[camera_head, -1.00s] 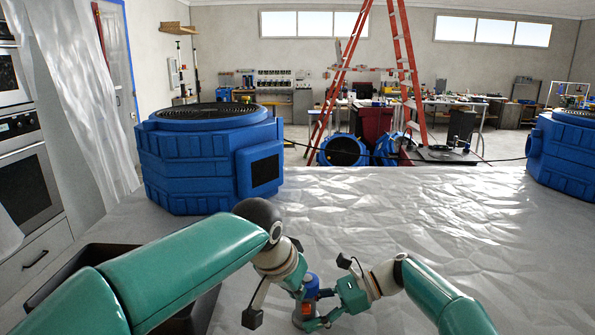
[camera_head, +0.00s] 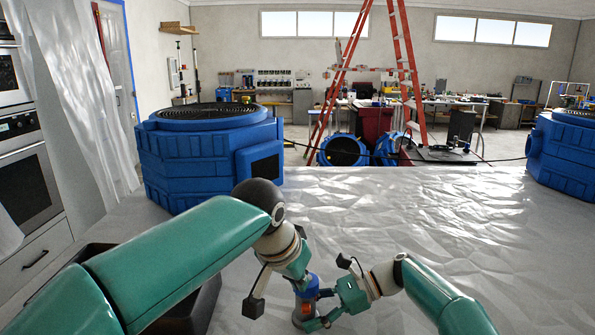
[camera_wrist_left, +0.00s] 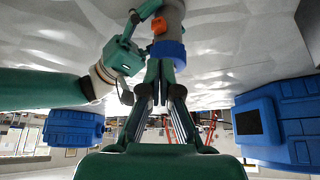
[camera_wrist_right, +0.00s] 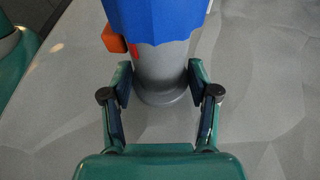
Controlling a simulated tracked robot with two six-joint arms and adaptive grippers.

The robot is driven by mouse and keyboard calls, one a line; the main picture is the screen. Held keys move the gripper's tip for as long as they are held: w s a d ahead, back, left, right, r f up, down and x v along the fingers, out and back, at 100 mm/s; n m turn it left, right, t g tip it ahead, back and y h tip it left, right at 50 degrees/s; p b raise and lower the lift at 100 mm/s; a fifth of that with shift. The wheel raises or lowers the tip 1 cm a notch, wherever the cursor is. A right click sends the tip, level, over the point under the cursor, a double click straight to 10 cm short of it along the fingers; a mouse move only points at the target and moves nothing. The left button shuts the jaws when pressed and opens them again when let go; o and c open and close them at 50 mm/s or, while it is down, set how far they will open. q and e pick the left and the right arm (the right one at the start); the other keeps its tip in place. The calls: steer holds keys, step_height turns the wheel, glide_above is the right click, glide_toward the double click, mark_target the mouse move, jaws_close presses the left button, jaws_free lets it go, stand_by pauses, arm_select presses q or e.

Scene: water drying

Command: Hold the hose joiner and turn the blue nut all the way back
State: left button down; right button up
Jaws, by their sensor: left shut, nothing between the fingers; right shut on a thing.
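The hose joiner (camera_head: 300,318) stands upright on the covered table, with a grey body, a blue nut (camera_head: 309,285) on top and an orange tab (camera_head: 305,308) on its side. The nut also shows in the left wrist view (camera_wrist_left: 170,51) and the right wrist view (camera_wrist_right: 155,18). My right gripper (camera_wrist_right: 160,78) is closed around the grey body, below the nut; it comes in from the right in the head view (camera_head: 318,314). My left gripper (camera_wrist_left: 161,66) is shut and empty, its fingertips at the nut's top end. Whether they touch it is unclear.
A black bin (camera_head: 203,308) is left of the joiner, partly behind my left arm. A large blue machine (camera_head: 200,165) stands at the back left, another (camera_head: 565,150) at the far right. The wrinkled covered table (camera_head: 430,220) is clear behind and to the right.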

arm_select(q)
steer(key=shift+r, duration=1.4)
arm_select(e)
steer(key=shift+f, duration=0.15)
steer(key=o, duration=1.4)
steer(key=shift+d, duration=0.1)
